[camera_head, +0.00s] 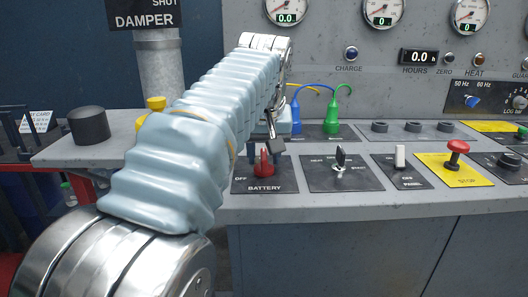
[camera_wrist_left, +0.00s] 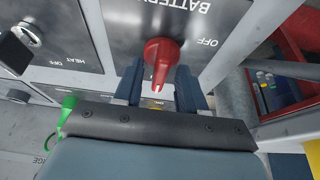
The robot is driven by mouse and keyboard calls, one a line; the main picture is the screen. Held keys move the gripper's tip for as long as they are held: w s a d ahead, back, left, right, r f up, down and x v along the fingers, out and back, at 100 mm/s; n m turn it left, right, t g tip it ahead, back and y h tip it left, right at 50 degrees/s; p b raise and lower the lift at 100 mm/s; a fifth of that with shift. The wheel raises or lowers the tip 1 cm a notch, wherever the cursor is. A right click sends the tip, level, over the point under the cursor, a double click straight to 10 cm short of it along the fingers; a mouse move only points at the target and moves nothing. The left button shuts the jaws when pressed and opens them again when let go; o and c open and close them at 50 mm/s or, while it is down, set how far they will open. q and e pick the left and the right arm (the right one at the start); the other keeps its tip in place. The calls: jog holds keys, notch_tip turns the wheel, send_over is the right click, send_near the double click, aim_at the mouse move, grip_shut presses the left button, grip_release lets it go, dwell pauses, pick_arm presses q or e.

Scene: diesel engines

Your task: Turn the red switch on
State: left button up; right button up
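The red switch (camera_head: 264,166) is a rotary knob on a black plate marked BATTERY, with OFF at its left in the head view. Its narrow end points away from me, toward the gauge panel. In the left wrist view the red switch (camera_wrist_left: 163,52) shows upside down, with a white mark on its tip. My left gripper (camera_head: 274,143) is just behind and above the knob. In the left wrist view my left gripper (camera_wrist_left: 160,76) is open, with one finger on each side of the knob's tip and small gaps visible. My right gripper is out of view.
Right of the switch are a HEAT key switch (camera_head: 340,160), a white PANEL switch (camera_head: 400,157) and a red STOP button (camera_head: 456,152). Green (camera_head: 332,122) and blue cable plugs stand behind. A black cylinder (camera_head: 88,125) stands on the desk at left.

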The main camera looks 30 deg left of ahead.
pick_arm(q)
jog(key=v, duration=1.3)
jog(key=shift+d+r, duration=0.2)
jog(key=shift+r, duration=0.1)
jog(key=shift+s, duration=0.15)
